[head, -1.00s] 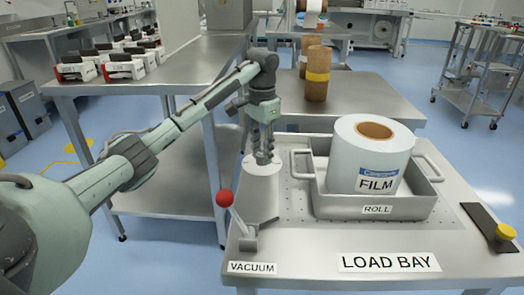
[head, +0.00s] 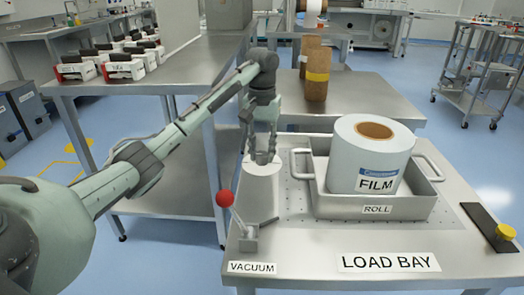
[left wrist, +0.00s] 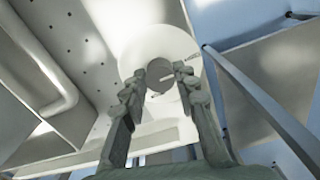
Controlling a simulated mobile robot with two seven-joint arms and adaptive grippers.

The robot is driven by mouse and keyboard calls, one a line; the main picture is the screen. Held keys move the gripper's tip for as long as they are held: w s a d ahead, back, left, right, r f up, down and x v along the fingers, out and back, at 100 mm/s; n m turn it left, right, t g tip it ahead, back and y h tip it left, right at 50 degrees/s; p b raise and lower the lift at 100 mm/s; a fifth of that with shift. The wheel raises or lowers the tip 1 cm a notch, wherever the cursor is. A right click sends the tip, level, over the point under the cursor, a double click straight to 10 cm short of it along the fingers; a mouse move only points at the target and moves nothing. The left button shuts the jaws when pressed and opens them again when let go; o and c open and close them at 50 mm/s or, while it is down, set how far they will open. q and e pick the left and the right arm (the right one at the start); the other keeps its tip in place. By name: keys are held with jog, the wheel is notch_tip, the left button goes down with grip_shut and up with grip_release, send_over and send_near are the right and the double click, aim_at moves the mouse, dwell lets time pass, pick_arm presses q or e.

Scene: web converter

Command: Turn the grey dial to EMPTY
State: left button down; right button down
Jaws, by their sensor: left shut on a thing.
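The grey dial (left wrist: 158,73) sits in the middle of a pale round plate (left wrist: 130,45) in the left wrist view. The plate is the top of a light grey post (head: 261,195) at the left of the load bay table. My left gripper (head: 263,161) points down at this top, with its fingers on two sides of the dial. In the left wrist view the gripper (left wrist: 160,80) is shut on the dial. The dial is mostly hidden in the head view. Small marks show near it, too small to read. My right gripper is not in view.
A red-knobbed vacuum lever (head: 226,199) stands just in front of the post. A metal tray (head: 375,208) with a film roll (head: 368,160) is to the right. A yellow knob (head: 506,231) is at the far right. The table front is clear.

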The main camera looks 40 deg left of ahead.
aim_at(262, 154)
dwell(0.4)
pick_arm(q)
jog(key=c, duration=1.4)
grip_release()
jog(key=shift+o, duration=1.1)
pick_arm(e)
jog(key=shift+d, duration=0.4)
pick_arm(q)
jog(key=shift+r, duration=0.2)
notch_tip(262, 154, up, 12)
jog(key=shift+f, duration=0.15)
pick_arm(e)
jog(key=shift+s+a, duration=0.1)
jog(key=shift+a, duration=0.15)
